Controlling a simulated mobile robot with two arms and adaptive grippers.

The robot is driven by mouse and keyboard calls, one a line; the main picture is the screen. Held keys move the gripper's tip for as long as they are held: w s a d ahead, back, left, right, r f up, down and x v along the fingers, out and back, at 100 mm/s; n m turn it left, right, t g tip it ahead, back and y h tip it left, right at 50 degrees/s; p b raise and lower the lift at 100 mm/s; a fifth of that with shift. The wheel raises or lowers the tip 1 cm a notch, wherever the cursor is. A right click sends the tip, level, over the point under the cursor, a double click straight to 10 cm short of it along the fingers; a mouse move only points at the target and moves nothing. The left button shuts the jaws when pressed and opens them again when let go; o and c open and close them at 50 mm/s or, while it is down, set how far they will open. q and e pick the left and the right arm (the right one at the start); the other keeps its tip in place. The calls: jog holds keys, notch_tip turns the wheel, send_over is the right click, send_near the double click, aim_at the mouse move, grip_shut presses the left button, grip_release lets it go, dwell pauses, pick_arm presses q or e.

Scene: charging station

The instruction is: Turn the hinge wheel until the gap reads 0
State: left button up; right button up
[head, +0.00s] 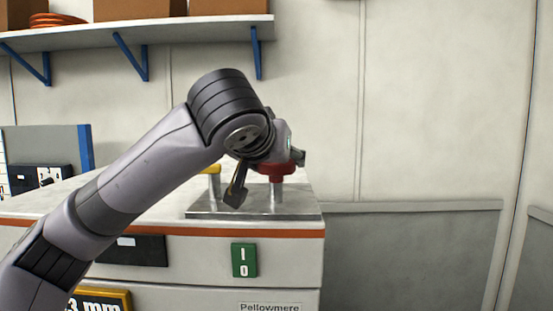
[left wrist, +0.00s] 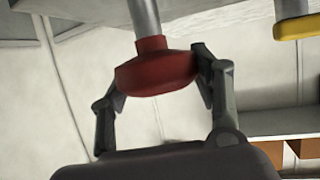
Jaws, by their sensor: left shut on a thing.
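A red round knob (head: 277,172) sits on a metal post on a steel plate (head: 255,214) on top of the machine. I cannot tell whether it is the hinge wheel. In the left wrist view the red knob (left wrist: 155,73) is between the two fingers of my left gripper (left wrist: 160,78), which is shut on it. My arm partly hides the knob in the head view. A yellow knob (head: 211,169) stands to its left, also at the top right of the left wrist view (left wrist: 298,26). A yellow-framed display (head: 105,301) reads "3 mm" at its visible end; my arm covers the rest. My right gripper is not in view.
The white machine (head: 290,262) bears a green I/0 switch (head: 244,260) and a "Pellowmere" label. A dark control box (head: 43,181) stands at the left. A wall shelf (head: 180,35) with boxes hangs above. The right side is clear.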

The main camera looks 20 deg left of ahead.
pick_arm(q)
jog(key=c, duration=0.5)
jog(key=shift+m+h, duration=0.3)
jog(key=shift+h, duration=0.2)
jog(key=shift+f+m+h+b, duration=0.1)
jog(key=shift+m+h+b, duration=0.2)
jog(key=shift+m+h, duration=0.35)
jog(key=m+g+h, duration=0.1)
jog(key=m+h, duration=0.2)
jog(key=h, duration=0.1)
jog(key=m+g+h, duration=0.3)
jog(key=m+h, duration=0.2)
jog(key=m, duration=0.1)
jog(key=shift+g+p, duration=0.3)
jog(key=shift+g, duration=0.1)
jog(key=o, duration=1.2)
jog(key=shift+g, duration=0.3)
